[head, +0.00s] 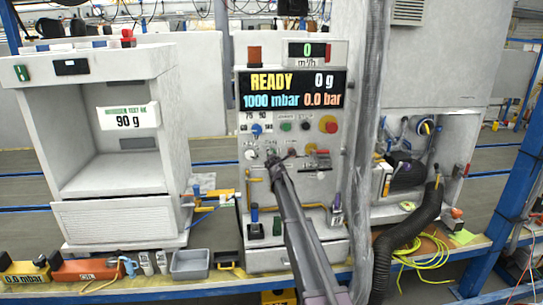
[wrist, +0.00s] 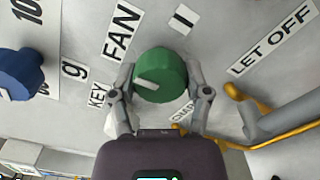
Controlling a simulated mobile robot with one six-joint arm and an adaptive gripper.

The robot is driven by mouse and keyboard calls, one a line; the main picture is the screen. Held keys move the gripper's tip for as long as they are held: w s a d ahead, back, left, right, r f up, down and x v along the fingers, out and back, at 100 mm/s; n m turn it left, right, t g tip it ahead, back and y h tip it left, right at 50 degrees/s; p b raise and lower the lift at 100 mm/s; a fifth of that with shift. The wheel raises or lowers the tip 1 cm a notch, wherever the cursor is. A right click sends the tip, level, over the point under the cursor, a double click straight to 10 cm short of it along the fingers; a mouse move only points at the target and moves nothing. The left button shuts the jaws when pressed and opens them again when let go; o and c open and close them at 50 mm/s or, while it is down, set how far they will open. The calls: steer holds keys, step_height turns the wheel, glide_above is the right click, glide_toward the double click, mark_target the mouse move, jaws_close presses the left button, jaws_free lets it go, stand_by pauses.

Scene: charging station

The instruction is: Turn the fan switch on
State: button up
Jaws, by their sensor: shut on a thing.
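The fan switch is a round green knob (wrist: 160,75) with a white pointer mark, on a light grey panel in the wrist view. A FAN label (wrist: 121,30) is at its upper left and an "I" label (wrist: 183,18) at its upper right. The pointer lies left of the knob's middle, away from the "I". My gripper (wrist: 162,92) has one finger on each side of the knob and is shut on it. In the head view my gripper (head: 272,158) reaches the control panel (head: 247,183) from below and largely hides the knob.
A blue knob (wrist: 22,73) is left of the gripper, and a yellow lever (wrist: 250,102) is close on its right. The display (head: 291,91) reads READY, 0 g, 1000 mbar and 0.0 bar; the small meter (head: 307,51) above reads 0. A grey vertical duct (head: 366,120) stands right of my arm.

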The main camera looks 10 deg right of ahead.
steer(key=shift+m, duration=0.3)
steer(key=m, duration=0.8)
steer(key=shift+w, duration=0.1)
steer(key=m, duration=0.9)
steer(key=shift+r, duration=0.1)
steer(key=o, duration=1.1)
steer(key=shift+o, duration=0.2)
